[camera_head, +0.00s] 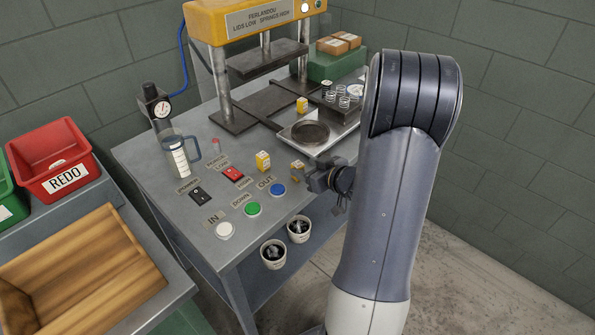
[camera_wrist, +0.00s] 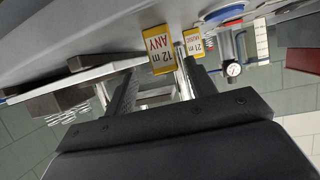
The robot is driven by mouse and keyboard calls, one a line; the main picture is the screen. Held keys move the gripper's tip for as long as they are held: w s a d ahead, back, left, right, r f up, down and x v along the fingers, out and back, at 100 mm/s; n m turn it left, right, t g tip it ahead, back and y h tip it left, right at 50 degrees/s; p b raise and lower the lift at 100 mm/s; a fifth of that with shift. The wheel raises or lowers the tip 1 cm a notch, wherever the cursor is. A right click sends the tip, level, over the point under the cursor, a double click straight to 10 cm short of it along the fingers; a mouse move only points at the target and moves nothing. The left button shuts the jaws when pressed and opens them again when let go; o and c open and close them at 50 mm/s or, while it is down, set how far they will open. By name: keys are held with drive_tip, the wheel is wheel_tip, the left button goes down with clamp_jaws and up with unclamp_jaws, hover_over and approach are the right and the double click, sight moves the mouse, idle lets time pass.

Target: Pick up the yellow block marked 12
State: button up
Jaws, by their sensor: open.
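The yellow block marked 12 (camera_wrist: 159,51) shows in the wrist view, seen upside down, just beyond the fingertips of my gripper (camera_wrist: 156,76). The fingers are apart with nothing held, and the block appears clear of both. In the head view a small yellow block (camera_head: 297,166), apparently the same one, lies on the bench just left of my gripper (camera_head: 313,178); its number is unreadable there. A second yellow block marked 21 (camera_wrist: 193,45) stands beside it in the wrist view, partly behind a finger. It appears to be the upright block (camera_head: 263,161) in the head view.
Blue (camera_head: 278,189), green (camera_head: 253,208) and white (camera_head: 225,230) buttons line the bench's front edge. A metal tray (camera_head: 322,128) is behind my gripper. Another yellow block (camera_head: 302,104) sits near the press (camera_head: 250,20). Two cups (camera_head: 298,229) are below the front edge.

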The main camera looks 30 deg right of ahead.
sight(294, 166)
drive_tip(key=x, duration=0.5)
drive_tip(key=shift+s+a+f, duration=0.25)
drive_tip(key=shift+a+f, duration=0.05)
drive_tip(key=shift+a, duration=0.05)
drive_tip(key=shift+w+a+f, duration=0.1)
drive_tip(key=shift+w+f, duration=0.05)
drive_tip(key=shift+w, duration=0.35)
drive_tip(key=shift+c, duration=0.5)
drive_tip(key=c, duration=0.9)
drive_tip(key=shift+c, duration=0.2)
